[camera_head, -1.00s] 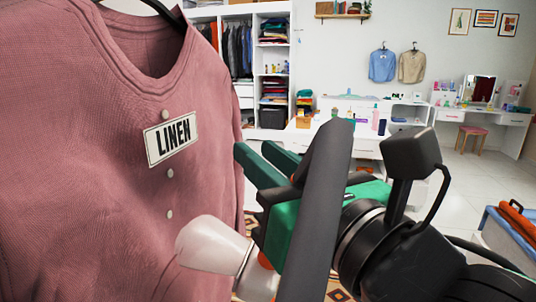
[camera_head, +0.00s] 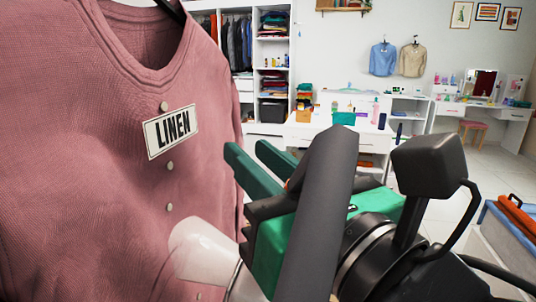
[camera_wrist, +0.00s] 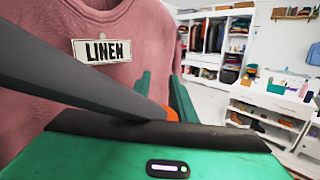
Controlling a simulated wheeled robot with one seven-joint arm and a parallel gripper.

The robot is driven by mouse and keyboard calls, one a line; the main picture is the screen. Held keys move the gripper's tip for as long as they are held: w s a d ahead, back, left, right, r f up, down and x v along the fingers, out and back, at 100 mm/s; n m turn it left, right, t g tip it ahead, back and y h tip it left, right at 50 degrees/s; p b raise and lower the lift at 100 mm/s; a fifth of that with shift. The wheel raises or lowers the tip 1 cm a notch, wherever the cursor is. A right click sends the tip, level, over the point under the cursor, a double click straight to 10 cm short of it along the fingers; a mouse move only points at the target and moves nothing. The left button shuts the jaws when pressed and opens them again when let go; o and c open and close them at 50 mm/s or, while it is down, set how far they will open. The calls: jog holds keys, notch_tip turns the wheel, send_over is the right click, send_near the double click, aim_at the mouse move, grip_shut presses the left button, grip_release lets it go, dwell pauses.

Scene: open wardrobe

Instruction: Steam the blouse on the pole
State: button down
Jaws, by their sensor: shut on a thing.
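The blouse (camera_head: 90,190) is dusty pink with pale buttons and a "LINEN" label. It hangs at the left, close to the head camera, and also fills the left of the wrist view (camera_wrist: 40,70). The pole is not clearly visible. My gripper (camera_head: 257,160) has green fingers and is just right of the blouse. It is shut on a steamer with a white nozzle (camera_head: 203,250) and a dark grey bar-like part (camera_head: 318,215). In the head view the nozzle overlaps the lower front of the blouse; I cannot tell whether it touches. The grip itself is mostly hidden.
An open wardrobe (camera_head: 291,75) with clothes and folded piles stands at the back. A white counter (camera_head: 300,132) with bottles is in front of it. A blue bin (camera_head: 515,235) with an orange item is at the right edge.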

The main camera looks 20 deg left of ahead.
jog(key=s, duration=0.6)
jog(key=shift+d, duration=0.35)
dwell(1.1)
jog(key=shift+s, duration=0.45)
dwell(0.9)
